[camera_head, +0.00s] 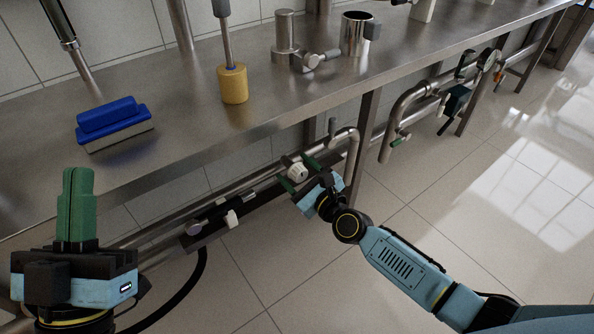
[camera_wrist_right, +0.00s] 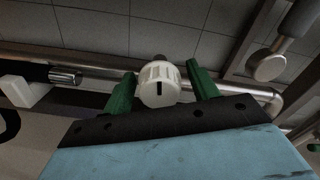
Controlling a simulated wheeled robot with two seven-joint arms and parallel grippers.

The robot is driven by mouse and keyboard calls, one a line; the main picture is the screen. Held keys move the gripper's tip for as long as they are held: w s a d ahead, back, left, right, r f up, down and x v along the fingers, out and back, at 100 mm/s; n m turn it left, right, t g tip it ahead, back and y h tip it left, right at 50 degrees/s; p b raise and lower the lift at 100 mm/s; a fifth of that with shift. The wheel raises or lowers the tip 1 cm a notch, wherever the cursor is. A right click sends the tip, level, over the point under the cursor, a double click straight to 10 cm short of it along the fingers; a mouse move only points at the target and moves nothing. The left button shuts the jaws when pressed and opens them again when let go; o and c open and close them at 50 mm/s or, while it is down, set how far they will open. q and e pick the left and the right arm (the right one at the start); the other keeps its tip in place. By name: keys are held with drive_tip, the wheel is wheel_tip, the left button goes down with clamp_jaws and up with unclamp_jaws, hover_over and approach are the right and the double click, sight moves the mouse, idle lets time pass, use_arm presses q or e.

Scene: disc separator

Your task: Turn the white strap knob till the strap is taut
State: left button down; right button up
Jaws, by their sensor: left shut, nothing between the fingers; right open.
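The white strap knob (camera_head: 298,171) is on the pipework below the front edge of the steel bench. In the right wrist view the knob (camera_wrist_right: 159,85) is round and ribbed, with a dark slot on its face. My right gripper (camera_head: 298,174) is open, with one green finger on each side of the knob; gaps show between fingers and knob in the right wrist view (camera_wrist_right: 161,88). My left gripper (camera_head: 78,172) is shut and empty, pointing up at the left, in front of the bench. The strap itself cannot be made out clearly.
A steel bench (camera_head: 180,165) holds a blue-backed brush (camera_head: 112,122), a yellow cylindrical tool head (camera_head: 232,84) and steel fittings. A white part (camera_head: 231,219) sits on the lower rail. A black hose (camera_head: 203,265) hangs below. The tiled floor at the right is clear.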

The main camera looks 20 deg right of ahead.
drive_tip(key=shift+s, duration=0.1)
use_arm(q)
drive_tip(key=shift+w+d+f+g+y+p, duration=0.1)
drive_tip(key=shift+w+f+g+y+p, duration=0.1)
drive_tip(key=shift+w+f+g+p, duration=0.3)
drive_tip(key=shift+w+d+f+g+y+p, duration=0.1)
drive_tip(key=shift+w+f+g+y+p, duration=0.15)
drive_tip(key=shift+g, duration=0.45)
use_arm(e)
drive_tip(key=v, duration=1.3)
drive_tip(key=shift+s, duration=0.1)
